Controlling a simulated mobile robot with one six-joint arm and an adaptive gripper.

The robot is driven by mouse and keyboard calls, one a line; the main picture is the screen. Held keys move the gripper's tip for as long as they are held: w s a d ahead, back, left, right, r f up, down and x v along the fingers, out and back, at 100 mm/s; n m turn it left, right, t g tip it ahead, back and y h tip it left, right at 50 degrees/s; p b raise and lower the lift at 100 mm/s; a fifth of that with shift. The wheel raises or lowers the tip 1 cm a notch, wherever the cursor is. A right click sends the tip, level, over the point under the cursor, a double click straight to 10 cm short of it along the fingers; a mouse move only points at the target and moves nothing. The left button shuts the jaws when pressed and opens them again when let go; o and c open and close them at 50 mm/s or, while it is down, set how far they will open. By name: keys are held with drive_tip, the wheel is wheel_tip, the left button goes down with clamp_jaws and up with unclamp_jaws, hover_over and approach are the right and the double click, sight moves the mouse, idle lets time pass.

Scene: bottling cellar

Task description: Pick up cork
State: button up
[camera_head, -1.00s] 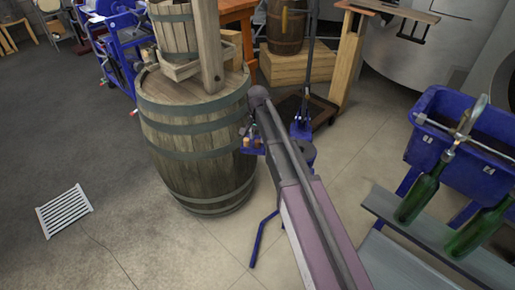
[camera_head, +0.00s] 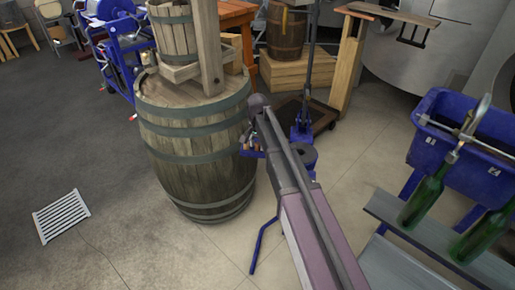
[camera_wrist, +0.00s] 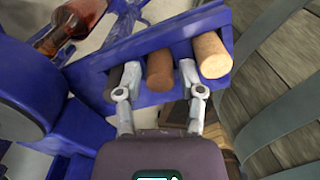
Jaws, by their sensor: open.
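In the wrist view, my gripper (camera_wrist: 159,72) is open. Its two fingers stand on either side of a reddish-brown cork (camera_wrist: 160,62), with small gaps visible. A lighter tan cork (camera_wrist: 211,53) is just right of the right finger. A dark piece (camera_wrist: 124,82), possibly another cork, sits behind the left finger. They rest in a blue holder (camera_wrist: 130,51).
A large wooden barrel (camera_head: 188,145) stands close left of the holder. A blue bin (camera_head: 449,135) and green bottles (camera_head: 424,199) are at the right. The wrist view shows a brown bottle (camera_wrist: 72,27) and a round blue part (camera_wrist: 30,85) at left. Open floor lies left of the barrel.

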drive_tip(key=c, duration=0.5)
drive_tip(key=shift+o, duration=0.2)
wheel_tip(320, 180, up, 3)
drive_tip(key=p, duration=0.3)
drive_tip(key=shift+r, duration=0.15)
drive_tip(key=s+r+p, duration=0.1)
drive_tip(key=s+p, duration=0.1)
drive_tip(key=s, duration=1.4)
drive_tip(key=shift+r, duration=0.35)
